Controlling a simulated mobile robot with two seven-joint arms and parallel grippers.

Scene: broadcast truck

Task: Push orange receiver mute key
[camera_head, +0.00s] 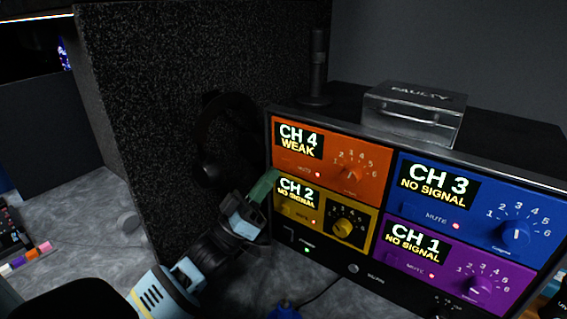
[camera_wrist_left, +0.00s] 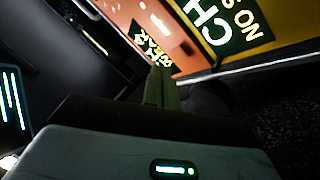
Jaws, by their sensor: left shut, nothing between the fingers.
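The orange receiver (camera_head: 370,180) is the upper left panel of the rack unit, with a display reading "CH 4 WEAK" and a lit red light beside its MUTE label. Its mute key (camera_head: 284,163) is dark and hard to make out at the panel's lower left. My left gripper (camera_head: 272,176) is shut and empty, its green fingertips close to the lower left corner of the orange panel. In the left wrist view the shut fingertips (camera_wrist_left: 160,76) point at the orange panel (camera_wrist_left: 160,22). I cannot tell whether they touch it. My right gripper is not in view.
The yellow (camera_head: 366,218), blue (camera_head: 475,238) and purple (camera_head: 450,262) receivers share the rack. A clear box (camera_head: 414,113) marked "FAULTY" and a black microphone (camera_head: 318,70) stand above. Headphones (camera_head: 213,150) hang on the dark foam wall left of the rack.

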